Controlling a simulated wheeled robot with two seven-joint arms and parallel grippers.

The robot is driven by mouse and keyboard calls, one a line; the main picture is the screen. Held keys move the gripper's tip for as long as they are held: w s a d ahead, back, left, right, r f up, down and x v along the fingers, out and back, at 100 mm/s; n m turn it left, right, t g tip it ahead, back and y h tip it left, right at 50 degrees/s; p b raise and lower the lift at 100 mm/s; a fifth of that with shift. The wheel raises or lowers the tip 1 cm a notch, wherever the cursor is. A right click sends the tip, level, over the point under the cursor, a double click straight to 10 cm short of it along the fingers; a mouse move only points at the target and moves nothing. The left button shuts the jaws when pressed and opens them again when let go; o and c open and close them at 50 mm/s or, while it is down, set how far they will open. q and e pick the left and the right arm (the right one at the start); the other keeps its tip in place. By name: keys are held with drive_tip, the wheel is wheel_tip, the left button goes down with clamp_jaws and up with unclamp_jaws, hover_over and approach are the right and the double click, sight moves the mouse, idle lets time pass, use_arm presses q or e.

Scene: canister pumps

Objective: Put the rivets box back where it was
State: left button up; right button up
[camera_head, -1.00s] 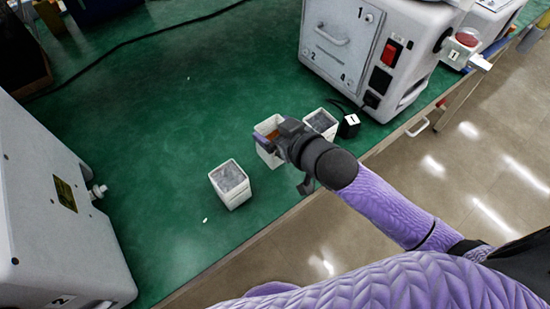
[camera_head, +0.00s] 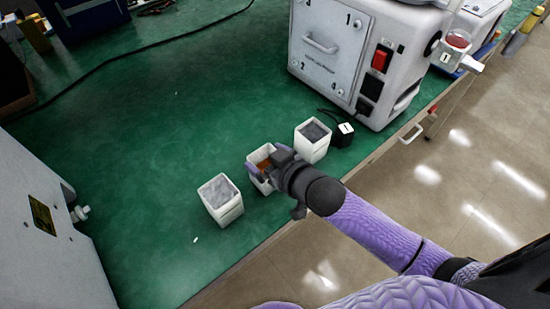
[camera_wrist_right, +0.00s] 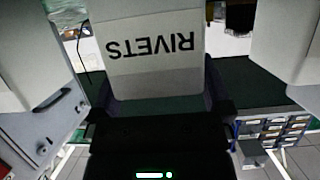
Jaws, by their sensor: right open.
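The rivets box (camera_head: 253,160) is a small white open-topped box with orange-brown contents. In the head view it stands upright on the green bench top between two similar boxes, roughly in line with them. The right wrist view shows its face (camera_wrist_right: 150,75) with the label RIVETS upside down. My right gripper (camera_head: 268,168) is at the box's near right side, its open fingers on either side of the box. The wrist view (camera_wrist_right: 160,98) shows the box still between the fingers; any contact is unclear. My left gripper is out of view.
A white box with grey contents (camera_head: 222,207) stands to the left, another (camera_head: 312,152) to the right. The green bench (camera_head: 150,130) is clear at left.

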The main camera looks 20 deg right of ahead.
drive_tip(key=p+v, duration=0.4)
drive_tip(key=v, duration=0.8)
drive_tip(key=s+d+f+m+g+h, duration=0.15)
drive_tip(key=s+f, duration=0.25)
drive_tip(key=f, duration=0.4)
drive_tip(key=s+d+f+g+h, duration=0.1)
drive_tip(key=s+d+f+g, duration=0.2)
drive_tip(key=f, duration=0.4)
drive_tip(key=s+d+f+g+h, duration=0.2)
drive_tip(key=s+f, duration=0.2)
drive_tip(key=f, duration=0.4)
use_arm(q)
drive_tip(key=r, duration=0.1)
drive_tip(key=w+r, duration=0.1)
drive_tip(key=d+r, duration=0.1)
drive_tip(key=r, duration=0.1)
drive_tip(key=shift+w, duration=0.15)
use_arm(e)
drive_tip(key=s+a+f+g, duration=0.1)
drive_tip(key=s+f+g, duration=0.2)
drive_tip(key=s, duration=0.5)
drive_tip(key=s+a+f+g, duration=0.2)
drive_tip(key=s+f, duration=0.3)
drive_tip(key=s, duration=0.3)
drive_tip(key=shift+s+a+g, duration=0.35)
drive_tip(key=shift+s+g, duration=0.05)
drive_tip(key=shift+g, duration=0.05)
